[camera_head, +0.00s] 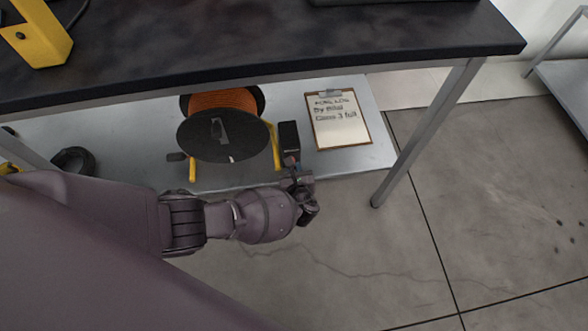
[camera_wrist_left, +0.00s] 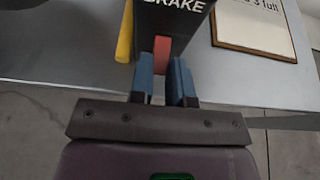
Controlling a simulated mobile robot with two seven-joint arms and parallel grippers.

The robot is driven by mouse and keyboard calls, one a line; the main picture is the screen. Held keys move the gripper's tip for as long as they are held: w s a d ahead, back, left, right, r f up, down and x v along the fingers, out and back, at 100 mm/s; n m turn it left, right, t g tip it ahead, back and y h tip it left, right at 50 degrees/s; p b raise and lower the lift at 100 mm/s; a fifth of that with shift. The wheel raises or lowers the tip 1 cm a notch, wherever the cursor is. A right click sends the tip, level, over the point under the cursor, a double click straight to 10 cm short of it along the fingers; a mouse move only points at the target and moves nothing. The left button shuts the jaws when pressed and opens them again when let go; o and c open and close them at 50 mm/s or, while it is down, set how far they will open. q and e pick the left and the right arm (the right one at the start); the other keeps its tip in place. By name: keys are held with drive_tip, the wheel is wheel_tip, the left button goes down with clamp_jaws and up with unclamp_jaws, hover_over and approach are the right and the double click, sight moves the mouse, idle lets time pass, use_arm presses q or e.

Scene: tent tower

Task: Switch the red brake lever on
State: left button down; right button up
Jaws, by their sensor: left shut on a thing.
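The red brake lever (camera_wrist_left: 162,50) sticks out of the front of a black box labelled BRAKE (camera_wrist_left: 190,22) in the left wrist view. My left gripper (camera_wrist_left: 164,76) has its two blue fingers shut on the lever, one on each side. In the head view the black brake box (camera_head: 289,136) stands on the shelf beside the spool, and my left gripper (camera_head: 291,166) is at its near face. The lever itself is hidden or too small to tell there. My right gripper is in neither view.
A spool of orange cable (camera_head: 222,135) with a black disc stands on a yellow frame (camera_head: 276,150), left of the box. A clipboard (camera_head: 338,121) lies on the shelf (camera_head: 378,152) to the right. The dark tabletop (camera_head: 250,50) overhangs the shelf. A table leg (camera_head: 425,135) stands at right.

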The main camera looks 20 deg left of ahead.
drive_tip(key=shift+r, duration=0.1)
use_arm(q)
drive_tip(key=shift+w+r+g+p, duration=0.1)
drive_tip(key=shift+r+g+p, duration=0.2)
drive_tip(key=shift+r+p, duration=0.15)
drive_tip(key=shift+w+r+p, duration=0.1)
drive_tip(key=shift+r+p, duration=0.1)
drive_tip(key=shift+p, duration=0.2)
drive_tip(key=shift+w+r+g+h+p, duration=0.2)
drive_tip(key=shift+r+g+h+p, duration=0.5)
drive_tip(key=shift+g+p, duration=0.45)
drive_tip(key=shift+a+r+g+h+p, duration=0.1)
drive_tip(key=shift+a+g+h+p, duration=0.1)
drive_tip(key=shift+g+h+p, duration=0.95)
drive_tip(key=shift+w+a+r+g+h, duration=0.15)
drive_tip(key=shift+g+h, duration=0.4)
drive_tip(key=shift+g, duration=0.55)
drive_tip(key=shift+g+h, duration=0.3)
drive_tip(key=shift+g, duration=0.1)
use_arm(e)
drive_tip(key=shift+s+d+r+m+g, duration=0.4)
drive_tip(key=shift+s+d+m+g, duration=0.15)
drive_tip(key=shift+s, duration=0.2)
use_arm(q)
drive_tip(key=shift+a, duration=0.1)
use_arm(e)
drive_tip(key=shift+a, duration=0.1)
